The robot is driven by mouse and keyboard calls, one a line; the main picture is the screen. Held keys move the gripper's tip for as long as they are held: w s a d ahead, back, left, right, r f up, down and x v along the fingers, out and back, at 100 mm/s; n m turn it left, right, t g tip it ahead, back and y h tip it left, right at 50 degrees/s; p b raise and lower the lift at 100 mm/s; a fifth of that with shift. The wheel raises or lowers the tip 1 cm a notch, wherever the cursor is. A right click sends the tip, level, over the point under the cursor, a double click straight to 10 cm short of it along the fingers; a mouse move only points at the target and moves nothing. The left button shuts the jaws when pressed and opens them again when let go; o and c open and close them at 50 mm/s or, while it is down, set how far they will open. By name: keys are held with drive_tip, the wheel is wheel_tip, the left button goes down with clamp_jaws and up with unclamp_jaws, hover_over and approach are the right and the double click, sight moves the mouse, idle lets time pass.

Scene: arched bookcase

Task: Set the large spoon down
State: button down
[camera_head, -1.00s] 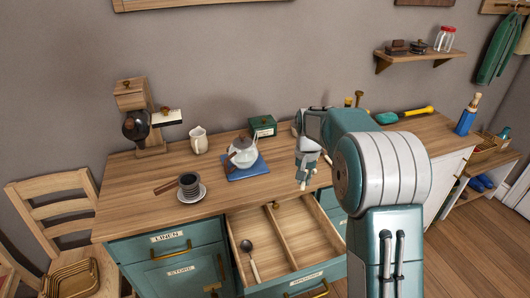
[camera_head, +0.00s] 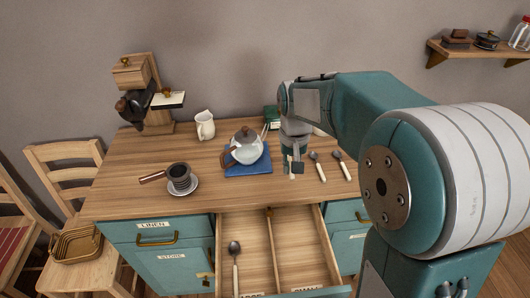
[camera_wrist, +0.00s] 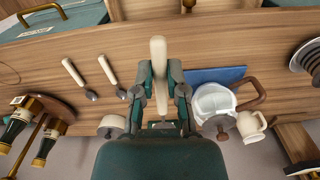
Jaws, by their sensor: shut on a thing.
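My gripper (camera_head: 291,168) is over the wooden counter, right of the teapot and behind the open drawer. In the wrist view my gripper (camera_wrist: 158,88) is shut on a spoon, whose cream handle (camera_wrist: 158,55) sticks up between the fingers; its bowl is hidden. The open drawer (camera_head: 270,232) has a divider making two compartments. One spoon (camera_head: 235,262) with a dark bowl and pale handle lies in the left compartment; the right one looks empty. Two more spoons lie on the counter, one (camera_head: 317,166) nearer my gripper and one (camera_head: 341,165) further right.
A white teapot (camera_head: 245,150) stands on a blue mat (camera_head: 262,168) close left of my gripper. A cream jug (camera_head: 205,125), a dark cup on a saucer (camera_head: 193,187) and a coffee grinder (camera_head: 145,95) are further left. The counter's front left is clear.

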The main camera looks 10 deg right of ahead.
drive_tip(key=s+a, duration=0.3)
drive_tip(key=shift+n, duration=0.3)
drive_tip(key=w+d+f, duration=0.2)
drive_tip(key=w+f, duration=0.1)
drive_tip(key=w, duration=0.1)
drive_tip(key=w+d+f, duration=0.2)
drive_tip(key=w+f, duration=0.1)
drive_tip(key=w, duration=0.1)
drive_tip(key=w+d+f, duration=0.1)
drive_tip(key=w+f, duration=0.2)
drive_tip(key=w, duration=0.1)
drive_tip(key=shift+w+d+f, duration=0.1)
drive_tip(key=shift+d+f, duration=0.05)
drive_tip(key=shift+d, duration=0.25)
drive_tip(key=f, duration=0.1)
drive_tip(key=d+f, duration=0.1)
drive_tip(key=f, duration=0.1)
drive_tip(key=shift+w+d+f, duration=0.15)
drive_tip(key=shift+a+f, duration=0.1)
drive_tip(key=shift+a, duration=0.25)
drive_tip(key=c, duration=0.7)
unclamp_jaws()
drive_tip(key=shift+a, duration=0.1)
drive_tip(key=shift+d, duration=0.3)
